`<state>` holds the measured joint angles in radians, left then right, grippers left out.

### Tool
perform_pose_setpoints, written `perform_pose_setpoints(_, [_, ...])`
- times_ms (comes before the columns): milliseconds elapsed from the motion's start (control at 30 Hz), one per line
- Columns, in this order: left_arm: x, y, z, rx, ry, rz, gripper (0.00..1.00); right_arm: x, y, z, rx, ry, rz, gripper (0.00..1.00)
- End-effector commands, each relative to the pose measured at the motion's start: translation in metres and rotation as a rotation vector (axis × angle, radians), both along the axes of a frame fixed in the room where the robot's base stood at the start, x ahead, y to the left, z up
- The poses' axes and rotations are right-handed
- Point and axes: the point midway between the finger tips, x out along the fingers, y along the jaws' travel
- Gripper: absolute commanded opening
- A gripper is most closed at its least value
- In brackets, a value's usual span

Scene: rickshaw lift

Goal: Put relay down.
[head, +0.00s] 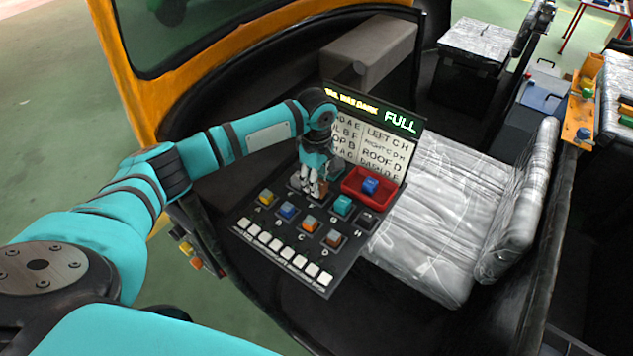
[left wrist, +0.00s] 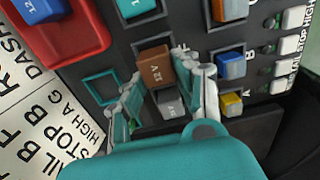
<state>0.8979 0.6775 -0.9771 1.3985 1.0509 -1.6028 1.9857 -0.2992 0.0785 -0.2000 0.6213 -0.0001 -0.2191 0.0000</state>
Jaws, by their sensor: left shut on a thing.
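My left gripper (head: 314,190) reaches down onto the black relay panel (head: 262,262) in the head view. In the left wrist view its two fingers (left wrist: 157,72) are shut on a brown 12V relay (left wrist: 155,62). The brown relay shows partly beside the fingers in the head view (head: 323,187). I cannot tell whether its underside touches a socket. A teal-framed square (left wrist: 101,88) is empty beside the left finger. A red tray (head: 352,186) holds a blue relay (head: 370,186). My right gripper is not in view.
Yellow (head: 267,198), blue (head: 287,210), orange (head: 310,224) and brown (head: 333,239) relays line the panel, with a teal one (head: 342,205) behind. White switches (head: 285,254) run along the front. A label board (head: 375,145) reading FULL stands behind. A silver seat (head: 430,215) is at right.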

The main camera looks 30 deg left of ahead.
Motion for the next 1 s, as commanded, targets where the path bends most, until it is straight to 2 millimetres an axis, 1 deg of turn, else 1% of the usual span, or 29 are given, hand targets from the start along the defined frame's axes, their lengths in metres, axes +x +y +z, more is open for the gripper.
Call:
perform_pose_setpoints(33, [0.000,0.000,-0.005,0.001,0.001,0.001,0.01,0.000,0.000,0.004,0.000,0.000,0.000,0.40])
perform_pose_setpoints(167, [0.001,0.000,-0.014,0.001,-0.003,0.001,0.01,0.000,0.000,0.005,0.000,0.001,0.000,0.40])
perform_pose_setpoints(533, [0.000,0.000,-0.019,0.000,-0.001,0.001,0.01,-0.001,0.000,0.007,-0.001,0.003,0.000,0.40])
perform_pose_setpoints(567, [0.000,0.000,-0.019,0.001,-0.002,0.001,0.34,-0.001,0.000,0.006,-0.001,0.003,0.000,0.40])
perform_pose_setpoints(700, [0.000,0.000,-0.019,0.001,-0.002,0.001,0.53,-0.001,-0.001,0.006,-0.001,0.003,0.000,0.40])
perform_pose_setpoints(1000, [0.001,0.001,-0.017,0.001,-0.003,0.001,0.54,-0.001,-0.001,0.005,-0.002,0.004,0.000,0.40])
